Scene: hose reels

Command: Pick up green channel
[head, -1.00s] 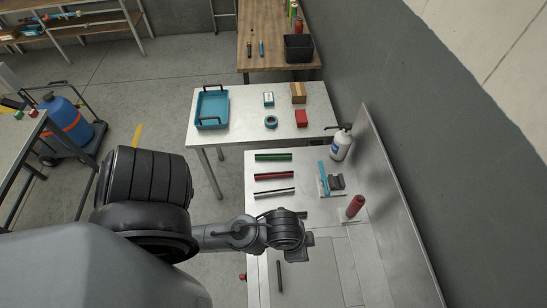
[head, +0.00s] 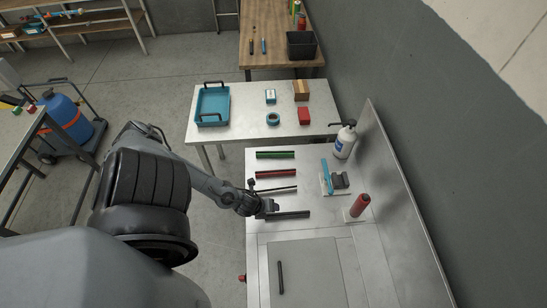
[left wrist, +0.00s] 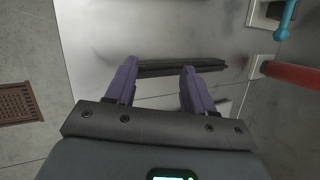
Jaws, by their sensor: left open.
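The green channel (head: 276,155) lies flat on the metal bench, the farthest of a column of channels in the head view. A red channel (head: 277,174), a pale channel (head: 275,188) and a dark channel (head: 291,214) lie nearer. My left gripper (head: 268,207) is at the dark channel's left end, well short of the green one. In the left wrist view, its purple fingers (left wrist: 158,76) are open, with the dark channel (left wrist: 180,67) just beyond their tips. I cannot tell its height above the bench. The green channel does not show in the left wrist view. My right gripper is not in view.
Behind is a table with a teal tray (head: 212,104). The bench surface between the channels is clear.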

